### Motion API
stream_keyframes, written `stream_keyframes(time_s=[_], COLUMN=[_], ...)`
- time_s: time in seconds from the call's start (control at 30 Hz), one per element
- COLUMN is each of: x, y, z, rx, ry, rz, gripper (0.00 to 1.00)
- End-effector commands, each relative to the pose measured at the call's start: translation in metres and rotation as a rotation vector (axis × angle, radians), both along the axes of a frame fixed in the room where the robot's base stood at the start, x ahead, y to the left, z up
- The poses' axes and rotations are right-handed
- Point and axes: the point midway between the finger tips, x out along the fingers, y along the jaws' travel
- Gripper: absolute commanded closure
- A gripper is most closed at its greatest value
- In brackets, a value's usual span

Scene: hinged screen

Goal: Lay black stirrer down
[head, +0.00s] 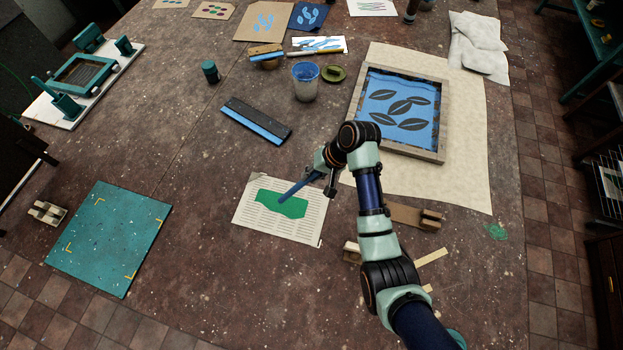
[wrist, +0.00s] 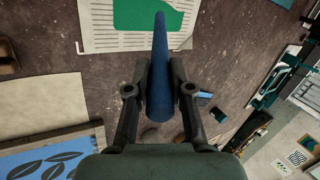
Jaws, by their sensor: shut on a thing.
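My gripper (head: 322,178) is shut on a long stirrer (head: 295,189), which looks dark blue rather than black. In the wrist view the stirrer (wrist: 160,65) runs between the two fingers of my gripper (wrist: 160,82). In the head view it slants down and left, with its far end over the green patch (head: 283,205) on a printed sheet of paper (head: 300,228). I cannot tell whether that end touches the patch. The paper and green patch (wrist: 140,14) also show at the top of the wrist view.
A framed screen (head: 441,110) with a leaf pattern lies on pale cloth (head: 470,150) to the right. A teal board (head: 105,235) lies at left. Table left of the paper is clear.

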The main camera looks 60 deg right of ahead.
Motion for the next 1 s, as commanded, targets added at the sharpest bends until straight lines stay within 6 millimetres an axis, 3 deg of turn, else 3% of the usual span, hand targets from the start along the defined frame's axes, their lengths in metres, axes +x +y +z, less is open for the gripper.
stream_keyframes(time_s=[0.1,0.33,0.7,0.73,0.8,0.87,1.0], x=[0.000,0.000,0.000,0.000,0.000,0.000,0.000], y=[0.000,0.000,0.000,0.000,0.000,0.000,0.000], z=[-0.005,-0.041,-0.047,-0.046,-0.046,-0.046,-0.046], rx=[0.001,0.000,0.000,-0.001,-0.001,-0.001,-0.001], ry=[0.001,0.001,0.001,0.001,0.001,0.001,0.001], rz=[0.000,0.000,0.000,0.000,0.000,0.000,0.000], gripper=[1.00,1.00,1.00,0.75,0.64,0.54,0.54])
